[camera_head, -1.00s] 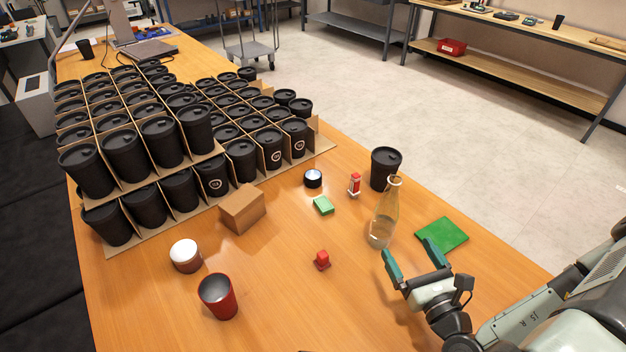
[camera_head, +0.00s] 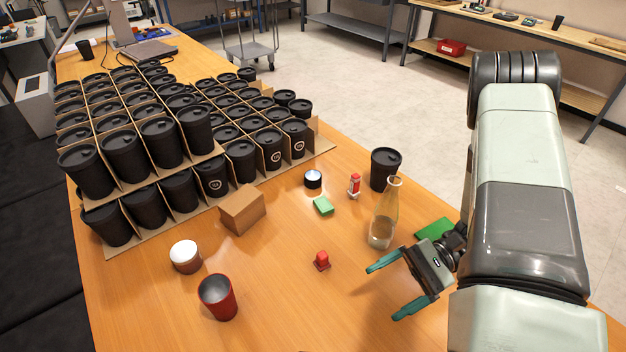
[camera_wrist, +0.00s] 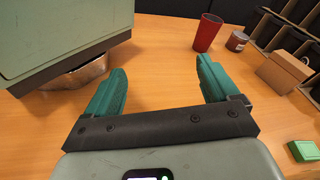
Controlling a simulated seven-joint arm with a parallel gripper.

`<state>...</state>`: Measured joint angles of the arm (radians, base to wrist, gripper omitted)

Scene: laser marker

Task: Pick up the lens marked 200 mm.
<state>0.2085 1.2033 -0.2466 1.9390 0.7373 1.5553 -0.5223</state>
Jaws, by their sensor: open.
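No 200 mm marking is legible in either view. A small black cylinder with a pale, glassy top (camera_head: 313,180) stands upright on the table in the head view, beyond the green block; it looks like a lens, but I cannot confirm it. My gripper (camera_head: 385,291) is open and empty above the right side of the table, nearer the front than the cylinder and well apart from it. In the wrist view the teal fingers (camera_wrist: 160,68) are spread with only bare table between them.
A glass bottle (camera_head: 383,215) stands close behind my gripper, with a black cup (camera_head: 385,168) beyond. A red block (camera_head: 321,260), green block (camera_head: 323,206), red-white bottle (camera_head: 354,185), cardboard box (camera_head: 242,209), white-topped jar (camera_head: 185,256) and red cup (camera_head: 218,298) stand about. Cup racks fill the left.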

